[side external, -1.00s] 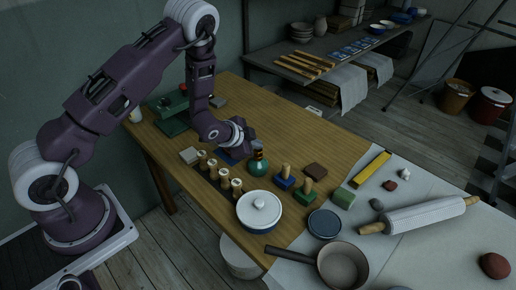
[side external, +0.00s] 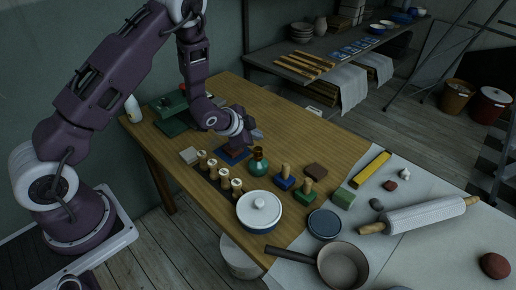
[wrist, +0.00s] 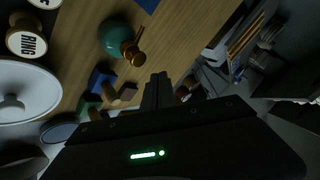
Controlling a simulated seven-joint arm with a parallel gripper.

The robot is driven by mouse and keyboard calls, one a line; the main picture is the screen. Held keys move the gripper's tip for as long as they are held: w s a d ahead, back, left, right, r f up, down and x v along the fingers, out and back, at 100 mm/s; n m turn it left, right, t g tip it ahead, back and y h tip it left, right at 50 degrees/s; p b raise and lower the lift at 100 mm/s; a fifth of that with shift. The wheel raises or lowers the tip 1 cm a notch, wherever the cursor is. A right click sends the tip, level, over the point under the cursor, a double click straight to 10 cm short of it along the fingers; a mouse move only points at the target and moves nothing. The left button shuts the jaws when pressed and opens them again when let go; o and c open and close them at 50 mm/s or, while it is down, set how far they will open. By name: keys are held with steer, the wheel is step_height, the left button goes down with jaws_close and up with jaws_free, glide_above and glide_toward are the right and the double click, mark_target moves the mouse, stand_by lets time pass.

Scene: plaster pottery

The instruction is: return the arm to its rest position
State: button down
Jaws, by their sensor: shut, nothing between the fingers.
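My gripper (side external: 257,134) is in the air above the wooden table (side external: 312,150), behind the green vase with a copper-coloured neck (side external: 258,163). Its fingers are closed together and hold nothing. In the wrist view the shut fingers of my gripper (wrist: 157,90) point over the table toward the room.
Several stamps with round white tops (side external: 223,178) stand near the front left table edge. A white-lidded pot (side external: 259,208), a pan (side external: 343,265) and a rolling pin (side external: 420,215) are nearer the front. A green press-like object (side external: 172,112) stands at the back left. Open table lies behind the vase.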

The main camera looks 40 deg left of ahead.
steer(key=shift+r, duration=1.7)
steer(key=s+d+r+n+g, duration=0.1)
steer(key=s+r+n, duration=0.1)
steer(key=s+r, duration=0.55)
steer(key=s+d+r+n+g, duration=0.1)
steer(key=s+d+r+n, duration=0.2)
steer(key=r, duration=0.8)
steer(key=s+d+r+n, duration=0.1)
steer(key=s+d+r, duration=0.1)
steer(key=s, duration=0.9)
steer(key=s+d+r+n+g+h, duration=0.1)
steer(key=s+d+r, duration=0.1)
steer(key=s, duration=1)
steer(key=shift+s+d+r+n+g, duration=0.2)
steer(key=shift+d+r+n+g, duration=0.1)
steer(key=shift+n, duration=0.1)
